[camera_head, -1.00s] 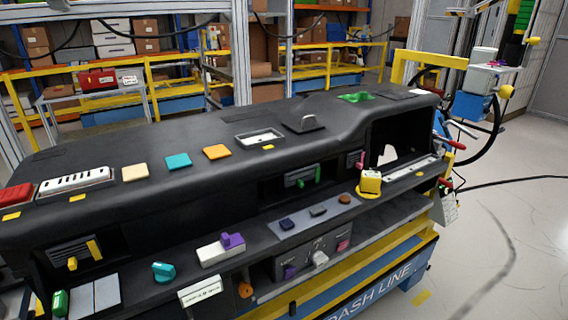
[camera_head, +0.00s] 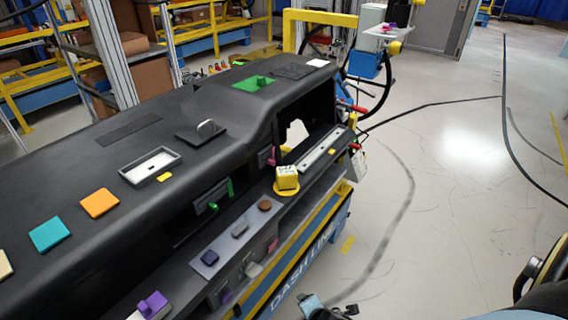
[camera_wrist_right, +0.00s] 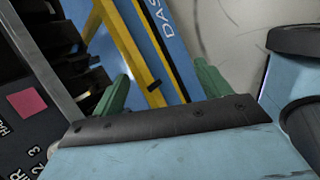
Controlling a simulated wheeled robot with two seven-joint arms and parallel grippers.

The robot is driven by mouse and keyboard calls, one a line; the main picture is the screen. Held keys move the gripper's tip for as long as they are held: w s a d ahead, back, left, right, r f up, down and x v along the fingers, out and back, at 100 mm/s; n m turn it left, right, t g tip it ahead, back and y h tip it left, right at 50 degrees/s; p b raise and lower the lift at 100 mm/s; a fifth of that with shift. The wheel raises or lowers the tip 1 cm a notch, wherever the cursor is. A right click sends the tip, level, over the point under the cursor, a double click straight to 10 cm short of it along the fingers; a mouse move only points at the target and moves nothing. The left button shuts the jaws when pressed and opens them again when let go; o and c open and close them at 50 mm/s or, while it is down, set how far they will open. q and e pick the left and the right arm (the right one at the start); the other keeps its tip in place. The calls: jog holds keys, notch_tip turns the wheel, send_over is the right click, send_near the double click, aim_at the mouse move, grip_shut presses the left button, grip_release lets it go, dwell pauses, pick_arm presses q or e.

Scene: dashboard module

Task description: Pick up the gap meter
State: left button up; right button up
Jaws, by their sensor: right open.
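No thing can be told for certain as the gap meter. A small yellow block with a pale top (camera_head: 287,178) sits on a round yellow base at the right part of the dashboard's front ledge. My right gripper shows in the right wrist view (camera_wrist_right: 162,72) with its two green fingers apart and nothing between them. It is beside the front of the dash stand, whose yellow and blue rails lie beyond the fingers. A light-blue part of my right arm shows at the bottom edge of the head view. My left gripper is out of view.
The black dashboard (camera_head: 100,160) carries an orange tile (camera_head: 100,203), a teal tile (camera_head: 49,234), a white-framed tray (camera_head: 150,166) and a green piece (camera_head: 254,83). Small knobs and a purple piece (camera_head: 153,304) lie along the front ledge. The floor to the right is open, with cables across it.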

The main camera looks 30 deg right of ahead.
jog(key=w+r+n+t+h+p, duration=0.1)
jog(key=w+r+n+t+p, duration=0.4)
jog(key=r, duration=1.3)
jog(key=n+t+h, duration=0.1)
jog(key=n+h, duration=0.1)
jog(key=n, duration=0.6)
send_near(288, 179)
jog(key=x, duration=0.5)
jog(key=shift+a+f, duration=0.25)
jog(key=shift+d+r+x, duration=0.1)
jog(key=shift+x, duration=1.35)
jog(key=shift+d+r+x, duration=0.1)
jog(key=shift+x, duration=1.35)
jog(key=c, duration=1.2)
notch_tip(288, 179, up, 10)
jog(key=shift+f+p, duration=0.1)
jog(key=shift+p, duration=0.6)
jog(key=shift+c, duration=0.2)
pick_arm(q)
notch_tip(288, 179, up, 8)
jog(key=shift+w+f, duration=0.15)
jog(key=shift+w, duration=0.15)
pick_arm(e)
jog(key=shift+s, duration=0.1)
